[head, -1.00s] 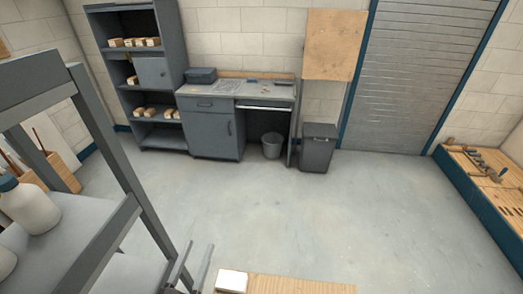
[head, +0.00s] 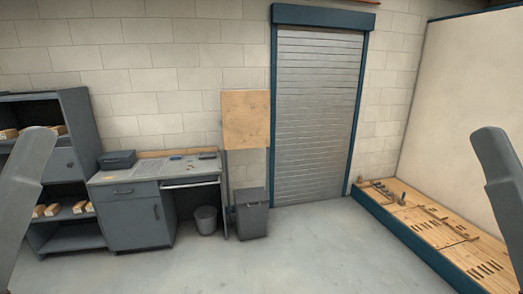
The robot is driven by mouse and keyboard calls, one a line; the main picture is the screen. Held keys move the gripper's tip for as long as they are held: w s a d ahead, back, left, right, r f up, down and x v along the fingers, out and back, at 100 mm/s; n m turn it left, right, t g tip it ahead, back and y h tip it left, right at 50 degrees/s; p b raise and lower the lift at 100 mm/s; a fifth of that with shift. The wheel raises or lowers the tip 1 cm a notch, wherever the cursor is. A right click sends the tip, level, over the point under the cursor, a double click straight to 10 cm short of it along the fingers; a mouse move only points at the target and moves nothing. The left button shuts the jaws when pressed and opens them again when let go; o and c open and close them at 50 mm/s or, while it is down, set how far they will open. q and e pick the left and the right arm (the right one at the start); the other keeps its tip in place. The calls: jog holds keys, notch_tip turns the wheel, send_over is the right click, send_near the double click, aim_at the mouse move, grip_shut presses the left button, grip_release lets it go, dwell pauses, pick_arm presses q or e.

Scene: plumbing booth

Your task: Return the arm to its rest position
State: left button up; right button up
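Parts of my two arms show at the picture's sides in the head view. A grey link of my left arm rises at the left edge, and a grey link of my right arm rises at the right edge. Both stand upright and tilt slightly. Neither gripper is in view, so I cannot see their fingers or anything they may hold.
A grey desk (head: 133,207) with a bin (head: 206,220) stands left, next to a shelf unit (head: 78,132). A dark bin (head: 252,216) stands before the wall, beside a roller shutter (head: 317,120). A wooden-topped platform (head: 425,228) lies right. The middle floor (head: 290,255) is clear.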

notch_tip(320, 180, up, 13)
jog(key=p, duration=1)
jog(key=shift+p, duration=0.3)
